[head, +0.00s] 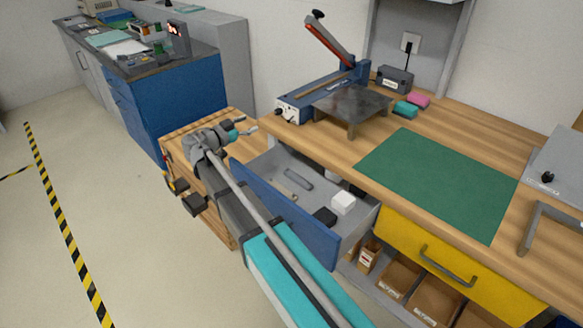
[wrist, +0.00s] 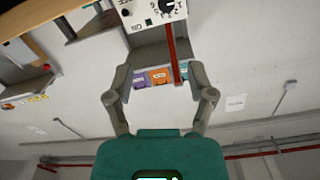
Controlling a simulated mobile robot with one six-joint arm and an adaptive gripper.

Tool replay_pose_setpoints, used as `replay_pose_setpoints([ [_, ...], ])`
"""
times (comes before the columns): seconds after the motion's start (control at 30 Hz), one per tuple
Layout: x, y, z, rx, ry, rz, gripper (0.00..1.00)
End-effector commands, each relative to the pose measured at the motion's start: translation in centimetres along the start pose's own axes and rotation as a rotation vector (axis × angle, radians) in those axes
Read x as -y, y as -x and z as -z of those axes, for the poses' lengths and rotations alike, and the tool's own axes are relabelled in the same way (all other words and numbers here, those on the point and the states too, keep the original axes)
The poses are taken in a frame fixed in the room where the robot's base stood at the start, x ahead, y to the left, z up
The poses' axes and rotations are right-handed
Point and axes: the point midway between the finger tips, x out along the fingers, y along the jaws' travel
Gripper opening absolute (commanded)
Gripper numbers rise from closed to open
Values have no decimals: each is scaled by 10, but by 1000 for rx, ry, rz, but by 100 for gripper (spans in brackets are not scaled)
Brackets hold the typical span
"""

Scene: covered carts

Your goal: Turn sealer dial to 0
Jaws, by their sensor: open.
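The sealer (head: 330,92) stands on the wooden bench, with a blue body and its red-edged arm raised. Its pale control panel (head: 288,110) faces my gripper at the left end. In the wrist view the panel shows at the top, with a black dial (wrist: 168,7) ringed by numbers and a smaller knob (wrist: 127,12). The dial is partly cut off by the frame's top edge, so its setting cannot be read for sure. My gripper (head: 247,126) is open and empty, left of the panel and apart from it. Its spread fingers (wrist: 160,82) also show in the wrist view.
An open blue drawer (head: 285,207) with small items juts out below the bench, under my arm. A green mat (head: 438,180) lies on the bench. Pink and teal blocks (head: 404,109) and a black box (head: 394,78) sit near the sealer. A blue cabinet (head: 178,100) stands behind.

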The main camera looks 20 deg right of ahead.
Motion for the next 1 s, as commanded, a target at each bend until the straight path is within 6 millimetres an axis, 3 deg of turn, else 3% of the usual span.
replay_pose_setpoints([
  [0.17, -7, -4, 16, 30, 32, -19, 70],
  [0.5, -54, -20, 10, 220, 224, -93, 70],
  [1.0, -118, -26, 4, 529, 488, -118, 70],
])
